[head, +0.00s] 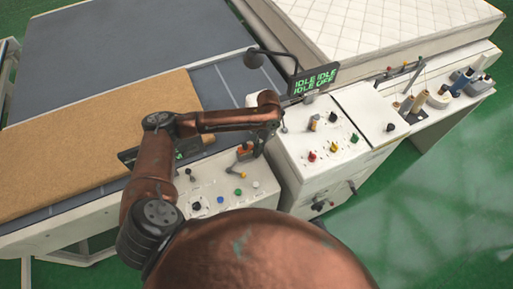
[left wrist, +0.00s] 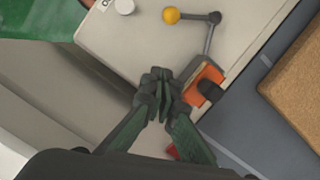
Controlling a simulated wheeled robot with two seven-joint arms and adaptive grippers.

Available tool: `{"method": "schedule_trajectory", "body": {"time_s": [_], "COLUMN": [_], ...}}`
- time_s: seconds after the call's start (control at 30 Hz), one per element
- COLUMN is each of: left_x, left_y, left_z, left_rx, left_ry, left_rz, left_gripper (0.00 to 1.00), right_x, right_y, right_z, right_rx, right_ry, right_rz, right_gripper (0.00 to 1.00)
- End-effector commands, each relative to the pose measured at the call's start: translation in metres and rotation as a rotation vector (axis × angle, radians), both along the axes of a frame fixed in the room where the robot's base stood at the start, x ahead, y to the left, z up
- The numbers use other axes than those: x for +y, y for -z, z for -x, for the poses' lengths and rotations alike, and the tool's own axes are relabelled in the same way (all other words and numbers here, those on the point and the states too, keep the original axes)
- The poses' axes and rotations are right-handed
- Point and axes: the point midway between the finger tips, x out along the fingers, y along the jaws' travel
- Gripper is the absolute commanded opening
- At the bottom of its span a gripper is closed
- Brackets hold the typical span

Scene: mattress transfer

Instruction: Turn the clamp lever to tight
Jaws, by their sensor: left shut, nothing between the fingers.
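A bent grey lever (left wrist: 210,40) with a yellow ball end (left wrist: 172,15) stands on the pale console top in the left wrist view. One end of it meets an orange block (left wrist: 208,78) with a dark rounded knob. The orange block also shows in the head view (head: 244,149), with the yellow ball (head: 243,174) near it. My left gripper (left wrist: 158,88) is shut and empty, its fingertips beside the orange block and apart from the yellow ball. In the head view the left gripper (head: 259,147) is small and dark beside the block. My right gripper is out of view.
A white control box (head: 320,140) with several coloured knobs stands right of the console, under a display reading IDLE and OFF (head: 314,80). A tan board (head: 95,140) lies on the grey table at left. A quilted mattress (head: 390,25) lies behind.

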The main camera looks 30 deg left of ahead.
Motion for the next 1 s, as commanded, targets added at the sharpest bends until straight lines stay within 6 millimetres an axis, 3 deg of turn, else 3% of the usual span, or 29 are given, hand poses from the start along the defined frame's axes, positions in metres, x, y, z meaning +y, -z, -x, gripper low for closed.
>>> {"method": "schedule_trajectory", "body": {"time_s": [0.1, 0.17, 0.23, 0.4, 0.6, 1.0], "left_x": [0.002, 0.002, 0.004, 0.011, 0.013, 0.012], "left_y": [0.024, 0.036, 0.047, 0.048, 0.051, 0.052], "left_z": [0.008, 0.01, 0.014, 0.038, 0.048, 0.048], "left_rx": [0.004, 0.004, 0.004, 0.001, 0.0, 0.0], "left_ry": [0.0, 0.001, 0.001, 0.002, 0.002, 0.007], "left_rz": [0.0, 0.0, 0.0, -0.001, 0.0, 0.001], "left_gripper": [0.0, 0.0, 0.0, 0.0, 0.0, 0.0], "right_x": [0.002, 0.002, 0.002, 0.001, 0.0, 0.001], "right_y": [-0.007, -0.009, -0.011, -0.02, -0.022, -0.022], "right_z": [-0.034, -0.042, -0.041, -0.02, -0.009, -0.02], "right_rx": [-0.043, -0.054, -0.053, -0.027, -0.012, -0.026], "right_ry": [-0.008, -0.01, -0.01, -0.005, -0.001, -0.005], "right_rz": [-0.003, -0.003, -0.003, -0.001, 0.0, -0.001], "right_gripper": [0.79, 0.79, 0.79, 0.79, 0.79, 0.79]}}
